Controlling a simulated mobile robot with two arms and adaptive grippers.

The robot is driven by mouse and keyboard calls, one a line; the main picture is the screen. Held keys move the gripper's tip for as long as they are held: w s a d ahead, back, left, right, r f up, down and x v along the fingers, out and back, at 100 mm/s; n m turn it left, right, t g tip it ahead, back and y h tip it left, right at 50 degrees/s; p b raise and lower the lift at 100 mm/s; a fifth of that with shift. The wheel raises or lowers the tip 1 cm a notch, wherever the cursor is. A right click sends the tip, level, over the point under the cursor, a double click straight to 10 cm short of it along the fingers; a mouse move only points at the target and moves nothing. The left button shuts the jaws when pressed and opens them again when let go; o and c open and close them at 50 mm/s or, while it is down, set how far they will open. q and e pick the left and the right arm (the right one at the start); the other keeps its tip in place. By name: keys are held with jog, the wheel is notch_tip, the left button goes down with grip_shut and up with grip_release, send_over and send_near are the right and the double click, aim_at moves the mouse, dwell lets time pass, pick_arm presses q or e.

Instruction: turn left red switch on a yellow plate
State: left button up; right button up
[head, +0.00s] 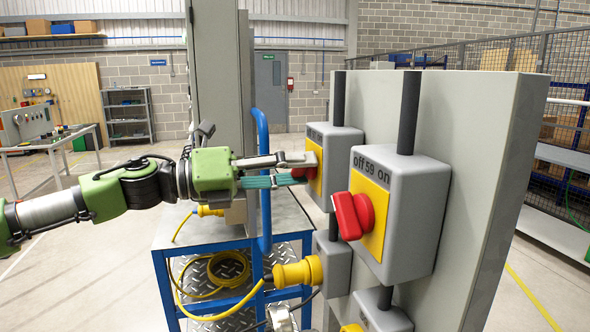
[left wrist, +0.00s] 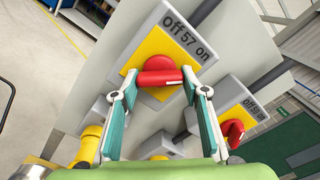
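The left red switch (head: 300,173) sits on a yellow plate (head: 314,183) on the farther grey box. My left gripper (head: 309,168) partly hides it in the head view. In the left wrist view the red handle (left wrist: 160,78) lies crosswise on its yellow plate (left wrist: 152,50), under the label "off 57 on". My left gripper (left wrist: 159,82) is open, with one finger at each end of the handle. The fingertips are very close to it; I cannot tell if they touch. My right gripper is in neither view.
A second red switch (head: 354,215) on the nearer box (head: 413,205), labelled 59, stands to the right. A yellow plug (head: 298,272) juts out below. A blue-framed cart (head: 160,262) with a yellow cable stands under my left arm.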

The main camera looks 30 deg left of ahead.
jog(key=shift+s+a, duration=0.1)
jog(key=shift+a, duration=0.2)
pick_arm(q)
jog(key=shift+n, duration=1.5)
jog(key=n, duration=0.3)
jog(key=shift+r+n, duration=0.1)
jog(key=shift+n, duration=0.2)
jog(key=n, duration=0.2)
jog(key=shift+r+n, duration=0.1)
jog(key=shift+n, duration=0.3)
jog(key=n+p, duration=0.2)
jog(key=n, duration=0.3)
jog(key=shift+r, duration=0.15)
jog(key=n+p, duration=0.1)
jog(key=n, duration=0.1)
jog(key=shift+n, duration=0.7)
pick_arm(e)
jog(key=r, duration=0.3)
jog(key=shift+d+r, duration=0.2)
pick_arm(q)
jog(key=shift+n, duration=0.3)
